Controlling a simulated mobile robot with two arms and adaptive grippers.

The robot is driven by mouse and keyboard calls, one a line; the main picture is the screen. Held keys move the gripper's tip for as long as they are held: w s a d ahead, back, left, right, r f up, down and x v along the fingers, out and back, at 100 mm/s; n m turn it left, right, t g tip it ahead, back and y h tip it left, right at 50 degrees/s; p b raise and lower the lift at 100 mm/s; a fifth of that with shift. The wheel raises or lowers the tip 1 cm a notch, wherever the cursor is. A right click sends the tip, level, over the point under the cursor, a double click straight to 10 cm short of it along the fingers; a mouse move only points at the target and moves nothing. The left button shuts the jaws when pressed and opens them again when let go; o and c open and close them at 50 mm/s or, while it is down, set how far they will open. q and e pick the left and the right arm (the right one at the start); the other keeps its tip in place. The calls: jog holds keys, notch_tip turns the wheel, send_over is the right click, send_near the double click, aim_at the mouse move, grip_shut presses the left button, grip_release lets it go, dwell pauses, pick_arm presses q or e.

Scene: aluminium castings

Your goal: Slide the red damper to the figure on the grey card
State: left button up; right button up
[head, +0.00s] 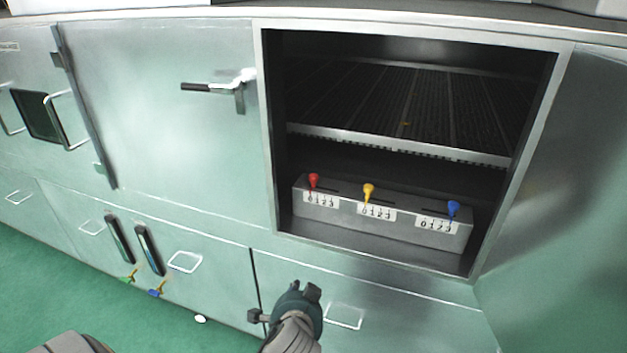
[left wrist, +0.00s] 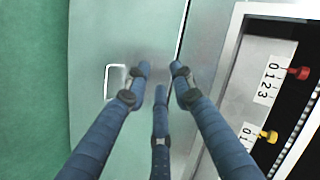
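The red damper (head: 313,181) is a red knob on a grey box (head: 345,216) inside the open cabinet; it stands near the 0 end of its 0-to-3 scale (head: 320,199). The red damper also shows at the right edge of the left wrist view (left wrist: 299,73). I cannot make out a grey card in either view. My left gripper (head: 285,300) is below and left of the box, outside the opening, in front of the lower cabinet front. In the left wrist view its fingertips (left wrist: 161,75) are apart with nothing between them. My right gripper is not in view.
A yellow knob (head: 368,192) near 0 and a blue knob (head: 453,209) near 3 share the box. A slatted rack (head: 400,100) lies above them. The cabinet frame (head: 268,130) and an open door (head: 570,200) bound the opening. A small white thing (head: 200,319) lies low left.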

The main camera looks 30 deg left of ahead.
pick_arm(q)
jog(key=w+a+r+m+t+y, duration=0.2)
jog(key=w+a+r+t+y, duration=0.15)
jog(key=w+r, duration=0.55)
jog(key=m+t+y, duration=0.1)
jog(key=m+t, duration=0.1)
jog(key=m, duration=0.1)
send_near(314, 181)
jog(key=w, duration=0.1)
jog(key=x, duration=0.5)
jog(key=p+x, duration=0.1)
jog(key=x, duration=0.4)
jog(key=shift+a, duration=0.45)
grip_shut()
